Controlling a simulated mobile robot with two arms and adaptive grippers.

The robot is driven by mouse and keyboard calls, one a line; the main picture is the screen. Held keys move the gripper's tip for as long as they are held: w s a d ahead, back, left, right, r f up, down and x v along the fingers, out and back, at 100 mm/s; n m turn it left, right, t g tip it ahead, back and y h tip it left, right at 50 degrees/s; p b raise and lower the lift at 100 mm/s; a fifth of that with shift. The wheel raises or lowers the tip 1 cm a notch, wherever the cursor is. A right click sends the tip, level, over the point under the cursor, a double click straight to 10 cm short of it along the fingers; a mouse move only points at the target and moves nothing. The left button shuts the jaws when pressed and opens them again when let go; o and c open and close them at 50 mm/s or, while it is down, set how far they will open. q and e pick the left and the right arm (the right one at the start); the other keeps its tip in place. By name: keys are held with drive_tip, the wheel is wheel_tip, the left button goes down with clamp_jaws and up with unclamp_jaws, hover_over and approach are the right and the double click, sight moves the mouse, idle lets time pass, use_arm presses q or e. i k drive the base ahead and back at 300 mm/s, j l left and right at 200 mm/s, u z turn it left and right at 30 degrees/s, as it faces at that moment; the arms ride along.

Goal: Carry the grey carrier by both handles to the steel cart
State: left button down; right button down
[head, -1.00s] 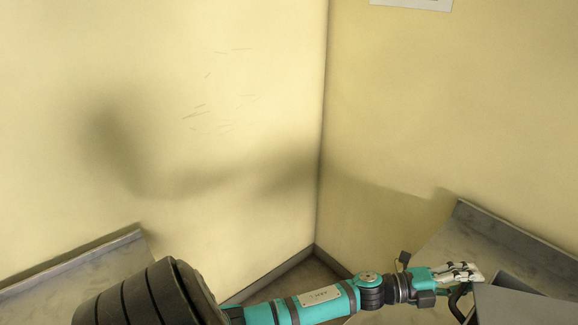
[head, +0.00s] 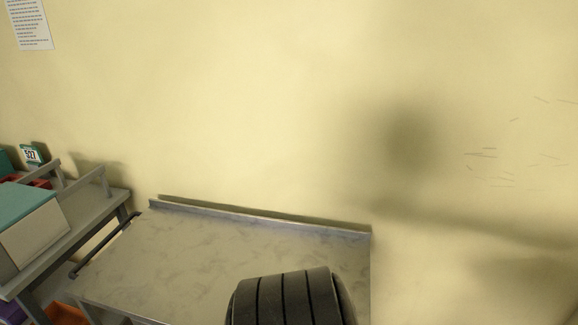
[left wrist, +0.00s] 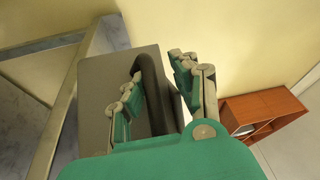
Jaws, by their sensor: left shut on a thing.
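In the left wrist view the grey carrier (left wrist: 93,100) fills the left middle, a box with a plain grey face. My left gripper (left wrist: 160,82), with teal and grey fingers, is shut around the carrier's dark handle (left wrist: 150,75) at its near side. The carrier and both grippers are out of the head view, and my right gripper is in neither view. The head view shows a grey, metal-looking top (head: 220,255) with a raised back lip and a dark bar at its left end. I cannot tell for sure that it is the steel cart.
A bench (head: 95,215) at the left of the head view bears a teal-and-white box (head: 35,230) and a small number sign (head: 32,155). The grey top shows bare. The wall stands right behind it. An orange-brown cabinet (left wrist: 265,110) stands at right in the wrist view.

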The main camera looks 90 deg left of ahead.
sight(226, 267)
drive_tip(key=u, duration=2.55)
drive_tip(key=i+l+u, duration=0.1)
drive_tip(key=u, duration=1.05)
drive_tip(key=i+l, duration=0.25)
drive_tip(key=l, duration=0.3)
